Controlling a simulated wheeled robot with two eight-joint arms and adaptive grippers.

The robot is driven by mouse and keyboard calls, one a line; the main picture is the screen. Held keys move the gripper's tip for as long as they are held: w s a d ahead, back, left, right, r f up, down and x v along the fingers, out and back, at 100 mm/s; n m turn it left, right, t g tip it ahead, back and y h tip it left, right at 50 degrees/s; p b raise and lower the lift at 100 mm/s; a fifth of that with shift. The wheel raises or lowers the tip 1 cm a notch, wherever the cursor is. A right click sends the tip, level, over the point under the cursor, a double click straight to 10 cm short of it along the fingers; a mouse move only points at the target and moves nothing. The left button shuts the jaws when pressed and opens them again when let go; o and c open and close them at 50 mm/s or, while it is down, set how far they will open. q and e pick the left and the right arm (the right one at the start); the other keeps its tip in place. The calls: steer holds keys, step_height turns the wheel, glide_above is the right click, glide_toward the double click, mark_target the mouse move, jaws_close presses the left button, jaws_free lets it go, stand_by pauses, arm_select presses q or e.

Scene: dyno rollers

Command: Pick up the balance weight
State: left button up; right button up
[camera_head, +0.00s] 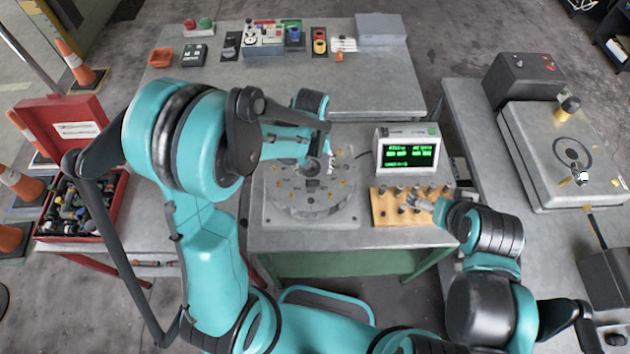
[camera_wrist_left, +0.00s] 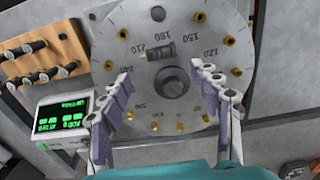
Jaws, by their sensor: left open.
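A small dark grey cylinder, which looks like a balance weight (camera_wrist_left: 160,50), lies on its side on the round numbered disc (camera_wrist_left: 225,65), just beyond the central hub in the left wrist view. My left gripper (camera_wrist_left: 160,70) is open over the disc, its two fingers on either side of the hub, with nothing between their tips. In the head view my left gripper (camera_head: 328,162) is above the disc (camera_head: 280,195), partly covering it; I cannot make out the weight there. My right gripper (camera_head: 424,204) is at the wooden rack (camera_head: 385,216); its fingers are too small to judge.
The rack holds several dark cylinders. A display unit (camera_head: 406,150) with green digits stands behind it. A red toolbox (camera_head: 75,190) is at the left, a bench with small parts (camera_head: 370,95) behind, and a grey machine (camera_head: 565,165) at the right.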

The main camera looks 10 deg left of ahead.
mark_target(312, 182)
arm_select(q)
steer(key=f, duration=0.3)
steer(key=s+f+b, duration=0.1)
steer(key=f, duration=0.1)
steer(key=shift+f, duration=0.35)
steer(key=c, duration=0.6)
steer(key=shift+r, duration=0.15)
